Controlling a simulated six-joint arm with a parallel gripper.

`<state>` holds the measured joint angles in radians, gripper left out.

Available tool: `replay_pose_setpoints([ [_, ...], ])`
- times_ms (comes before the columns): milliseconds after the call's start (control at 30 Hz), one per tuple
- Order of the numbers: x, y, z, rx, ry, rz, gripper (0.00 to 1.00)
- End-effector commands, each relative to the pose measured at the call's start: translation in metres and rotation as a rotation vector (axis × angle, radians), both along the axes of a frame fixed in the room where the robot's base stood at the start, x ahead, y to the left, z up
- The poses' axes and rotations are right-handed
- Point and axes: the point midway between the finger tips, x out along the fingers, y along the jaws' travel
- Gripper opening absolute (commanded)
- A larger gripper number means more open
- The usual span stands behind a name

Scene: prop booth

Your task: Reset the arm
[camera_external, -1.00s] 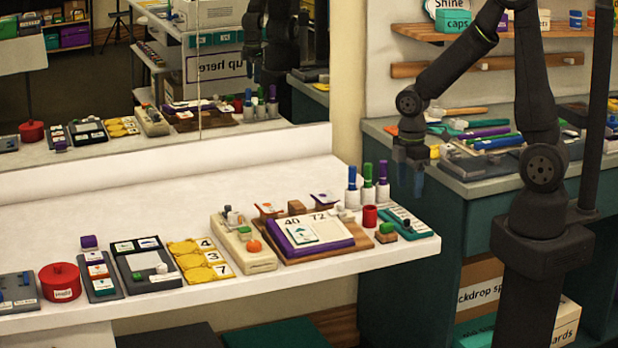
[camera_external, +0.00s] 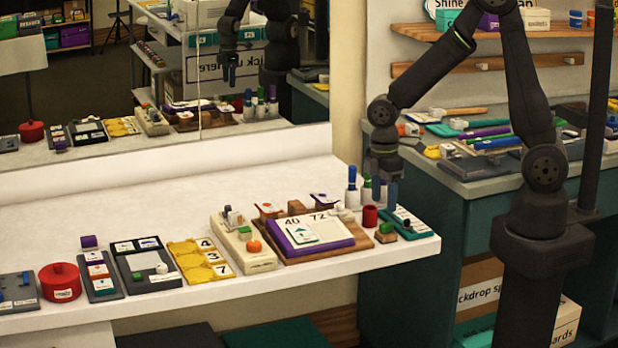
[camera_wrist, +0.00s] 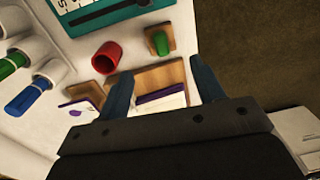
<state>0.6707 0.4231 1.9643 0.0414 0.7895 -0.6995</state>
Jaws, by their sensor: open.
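My gripper (camera_external: 384,194) hangs over the right end of the white counter (camera_external: 200,185), beside the red cup (camera_external: 370,217) and in front of the capped markers. In the wrist view my gripper (camera_wrist: 160,88) has its two blue fingers apart with nothing held between them. The wooden board (camera_external: 355,247) with a purple-edged pad (camera_external: 330,247) shows beyond and between the fingers.
A teal panel (camera_external: 418,226) lies at the counter's right end. White holders with blue, green and purple markers (camera_external: 352,180) stand behind. A yellow tray (camera_external: 195,262), a red pot (camera_external: 60,282) and other props line the counter to the left. The counter's back strip is clear.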

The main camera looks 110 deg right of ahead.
Motion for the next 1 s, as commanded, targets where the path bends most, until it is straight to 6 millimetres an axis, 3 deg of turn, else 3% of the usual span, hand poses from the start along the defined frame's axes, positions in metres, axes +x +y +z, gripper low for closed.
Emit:
replay_pose_setpoints([
  [600,0.087,0.069,-0.032,0.030,0.025,0.003,0.62],
  [1000,0.112,0.098,-0.043,0.037,0.035,-0.001,0.62],
])
